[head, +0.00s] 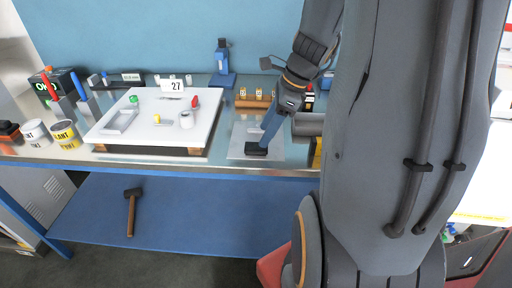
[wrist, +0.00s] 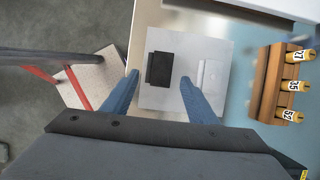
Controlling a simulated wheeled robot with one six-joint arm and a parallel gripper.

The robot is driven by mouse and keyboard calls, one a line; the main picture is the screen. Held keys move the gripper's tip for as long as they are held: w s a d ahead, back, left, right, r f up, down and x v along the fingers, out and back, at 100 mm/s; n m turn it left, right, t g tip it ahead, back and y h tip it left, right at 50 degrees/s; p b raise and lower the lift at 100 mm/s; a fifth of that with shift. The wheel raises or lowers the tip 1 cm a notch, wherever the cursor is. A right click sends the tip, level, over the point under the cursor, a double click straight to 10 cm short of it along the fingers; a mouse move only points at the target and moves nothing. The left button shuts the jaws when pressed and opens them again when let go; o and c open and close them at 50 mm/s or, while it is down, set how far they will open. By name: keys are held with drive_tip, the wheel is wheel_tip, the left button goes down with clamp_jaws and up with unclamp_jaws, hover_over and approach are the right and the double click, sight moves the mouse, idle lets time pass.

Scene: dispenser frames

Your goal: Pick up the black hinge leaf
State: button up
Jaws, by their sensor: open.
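The black hinge leaf (wrist: 159,68) lies flat on a light grey plate (wrist: 160,102) in the wrist view. In the head view the leaf (head: 256,150) shows as a dark patch just below the fingers, on the plate (head: 237,140). My gripper (wrist: 159,80) is open and empty, with its blue fingertips to the left and right of the leaf in the picture. In the head view my gripper (head: 266,139) is above the plate. I cannot tell how much height separates the fingertips from the leaf.
A thin pale bar (wrist: 201,74) lies on the plate right of the right finger. A wooden block (wrist: 270,82) with several numbered yellow tags stands further right. A white board (head: 140,138) with small parts lies to the left in the head view. The bench's front edge is close.

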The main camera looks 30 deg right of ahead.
sight(256, 146)
drive_tip(key=shift+w+p+x, duration=0.1)
drive_tip(key=shift+p+x, duration=0.05)
drive_tip(key=shift+x, duration=1.15)
drive_tip(key=shift+w+p+x, duration=0.15)
drive_tip(key=shift+x, duration=1.15)
drive_tip(key=shift+d+r, duration=0.1)
drive_tip(key=c, duration=1.2)
drive_tip(key=shift+r, duration=0.1)
wheel_tip(256, 146, up, 10)
